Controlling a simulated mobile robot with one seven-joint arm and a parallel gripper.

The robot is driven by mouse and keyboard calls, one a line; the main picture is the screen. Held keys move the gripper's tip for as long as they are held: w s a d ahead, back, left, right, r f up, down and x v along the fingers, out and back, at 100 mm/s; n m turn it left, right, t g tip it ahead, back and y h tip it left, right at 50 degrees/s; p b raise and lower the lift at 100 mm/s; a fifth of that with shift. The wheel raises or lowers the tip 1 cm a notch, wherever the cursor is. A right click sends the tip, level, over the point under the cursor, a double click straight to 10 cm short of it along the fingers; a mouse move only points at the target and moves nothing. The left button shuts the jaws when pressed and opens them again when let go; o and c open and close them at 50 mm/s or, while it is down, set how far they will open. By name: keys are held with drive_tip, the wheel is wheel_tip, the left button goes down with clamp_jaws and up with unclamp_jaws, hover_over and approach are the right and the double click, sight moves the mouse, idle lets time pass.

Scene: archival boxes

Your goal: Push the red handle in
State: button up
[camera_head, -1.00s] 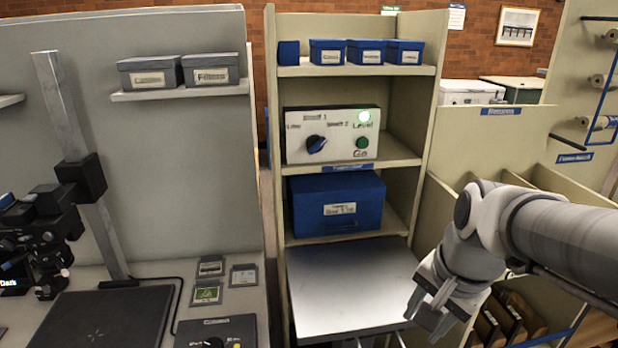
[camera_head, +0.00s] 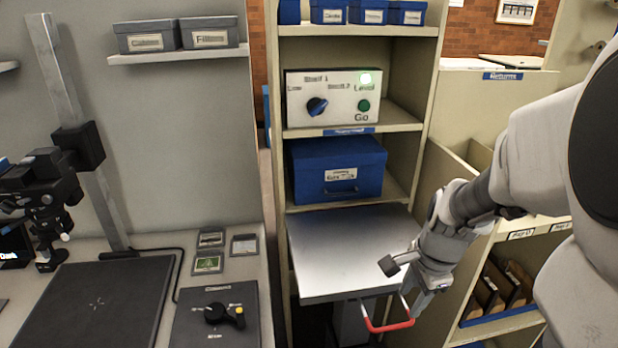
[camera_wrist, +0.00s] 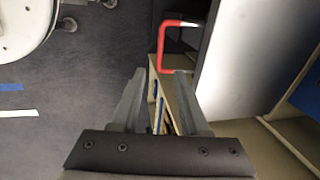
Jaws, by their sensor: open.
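The red handle (camera_head: 388,324) is a U-shaped bar at the front of the silver platform (camera_head: 355,248), low in the head view. It also shows in the wrist view (camera_wrist: 162,45), sticking out from the platform's edge. My gripper (camera_head: 414,279) is beside the handle's right end in the head view, with its fingers apart. In the wrist view my gripper (camera_wrist: 160,78) is open with nothing between the fingers, and the handle lies just beyond the fingertips. I cannot tell whether a finger touches the handle.
A control box (camera_head: 333,97) with a knob, a lit green lamp and a Go button stands on the shelf above a blue box (camera_head: 337,168). A bin rack (camera_head: 505,290) is at the right. A desk with a black pad (camera_head: 95,305) is at the left.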

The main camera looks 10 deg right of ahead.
sight(395, 326)
drive_tip(key=f+b, duration=0.1)
drive_tip(key=f, duration=0.2)
drive_tip(key=w+f+b, duration=0.1)
drive_tip(key=f, duration=0.3)
drive_tip(key=w+f+b, duration=0.1)
drive_tip(key=f, duration=0.3)
drive_tip(key=shift+w, duration=0.1)
clamp_jaws()
idle(1.0)
